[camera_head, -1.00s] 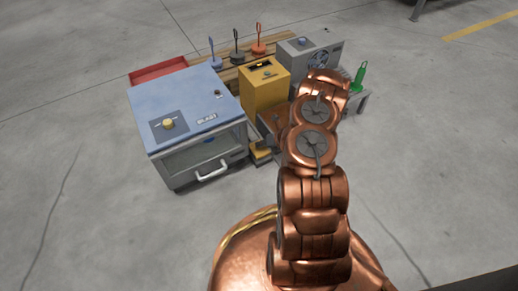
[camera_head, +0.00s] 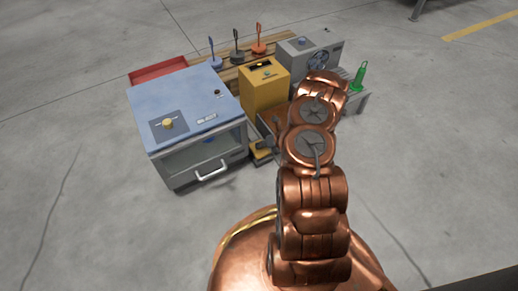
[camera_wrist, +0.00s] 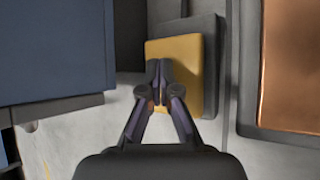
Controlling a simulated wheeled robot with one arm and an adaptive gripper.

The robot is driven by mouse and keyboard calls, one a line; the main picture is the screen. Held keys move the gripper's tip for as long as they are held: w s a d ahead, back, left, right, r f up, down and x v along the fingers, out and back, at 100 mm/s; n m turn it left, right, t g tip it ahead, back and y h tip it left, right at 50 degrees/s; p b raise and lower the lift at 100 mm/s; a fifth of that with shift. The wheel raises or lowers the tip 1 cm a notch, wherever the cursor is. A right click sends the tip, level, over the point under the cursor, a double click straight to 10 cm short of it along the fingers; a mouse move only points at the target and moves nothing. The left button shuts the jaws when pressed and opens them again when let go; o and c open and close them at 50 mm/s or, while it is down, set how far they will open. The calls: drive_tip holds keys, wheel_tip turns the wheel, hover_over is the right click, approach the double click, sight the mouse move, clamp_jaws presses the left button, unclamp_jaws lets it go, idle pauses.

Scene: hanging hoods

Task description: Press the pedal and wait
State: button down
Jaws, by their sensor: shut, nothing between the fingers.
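The pedal (camera_wrist: 191,50) is a flat yellow plate on a dark grey base in the wrist view. In the head view the pedal (camera_head: 262,154) is a small yellow patch low between the blue box and my arm, partly covered. My gripper (camera_wrist: 158,70) is shut and empty. Its fingertips lie over the left part of the yellow plate in the wrist view. I cannot tell whether they touch it or how far it is pressed. In the head view my arm hides most of the gripper.
The blue blast cabinet (camera_head: 185,100) with a front handle stands left of the pedal. A yellow box (camera_head: 264,88) and a grey fan unit (camera_head: 305,55) stand behind. A copper-coloured panel (camera_wrist: 291,65) is close on the right in the wrist view. The concrete floor in front is open.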

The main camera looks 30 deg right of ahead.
drive_tip(key=shift+f, duration=0.6)
idle(0.6)
idle(0.3)
drive_tip(key=shift+r+p, duration=0.45)
drive_tip(key=shift+r, duration=0.8)
drive_tip(key=shift+r+p, duration=1.45)
drive_tip(key=shift+r, duration=1.1)
